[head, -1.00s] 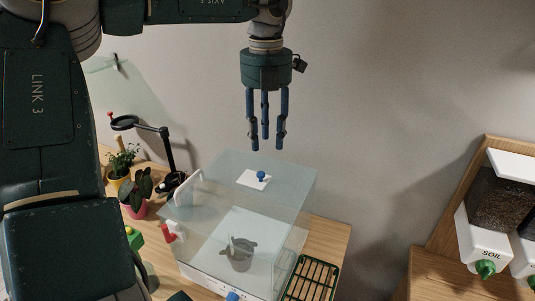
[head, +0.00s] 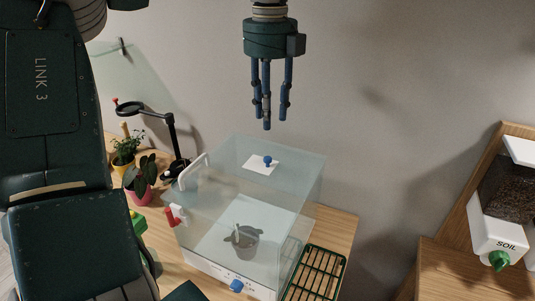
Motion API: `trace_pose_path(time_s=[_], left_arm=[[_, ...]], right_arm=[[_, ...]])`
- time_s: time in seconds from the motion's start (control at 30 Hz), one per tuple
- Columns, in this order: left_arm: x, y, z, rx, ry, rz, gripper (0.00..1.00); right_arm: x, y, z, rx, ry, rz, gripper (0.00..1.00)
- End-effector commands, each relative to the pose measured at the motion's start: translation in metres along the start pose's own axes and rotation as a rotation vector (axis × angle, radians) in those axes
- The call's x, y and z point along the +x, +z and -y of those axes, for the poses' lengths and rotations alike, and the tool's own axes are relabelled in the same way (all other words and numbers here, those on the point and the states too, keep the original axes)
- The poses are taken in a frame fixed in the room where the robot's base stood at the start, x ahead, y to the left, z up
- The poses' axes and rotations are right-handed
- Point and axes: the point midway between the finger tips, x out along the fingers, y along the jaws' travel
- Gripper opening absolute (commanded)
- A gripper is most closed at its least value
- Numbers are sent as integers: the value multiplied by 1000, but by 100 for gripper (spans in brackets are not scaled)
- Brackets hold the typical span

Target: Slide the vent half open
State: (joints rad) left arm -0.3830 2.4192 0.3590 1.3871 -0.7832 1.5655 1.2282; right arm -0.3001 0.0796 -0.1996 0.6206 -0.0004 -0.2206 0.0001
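The vent is a white plate (head: 256,167) with a blue knob (head: 267,160) on the top of a clear propagator box (head: 305,190). I cannot tell whether the plate leaves any opening uncovered. My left gripper (head: 268,108) hangs above and behind the box, fingers pointing down, apart from the knob. Its blue fingers look spread a little, with nothing between them. A dark potted plant (head: 241,240) shows inside the box through the clear walls. My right gripper is not in view.
A green-framed slatted rack (head: 316,275) lies right of the box. A magnifier lamp (head: 173,135) and potted plants (head: 140,180) stand at the left. A red-handled latch (head: 172,217) is on the box's left side. A soil dispenser (head: 497,240) is at the far right.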

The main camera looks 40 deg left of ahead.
Motion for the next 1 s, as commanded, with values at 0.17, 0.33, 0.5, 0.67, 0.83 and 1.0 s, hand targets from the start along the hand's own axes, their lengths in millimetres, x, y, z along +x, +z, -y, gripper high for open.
trace_pose_path(time_s=[0.17,0.33,0.5,0.67,0.83,1.0], left_arm=[[4,2,-2,-297,-1,0,35],[7,2,-3,-396,1,-1,35],[28,2,-3,-398,3,-4,35],[59,1,-4,-396,5,-5,35],[88,2,-3,-396,3,-3,35],[106,2,-3,-397,2,-2,35]], right_arm=[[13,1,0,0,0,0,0],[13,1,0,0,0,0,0],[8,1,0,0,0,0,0],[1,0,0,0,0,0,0],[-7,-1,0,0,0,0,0],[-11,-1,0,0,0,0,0]])
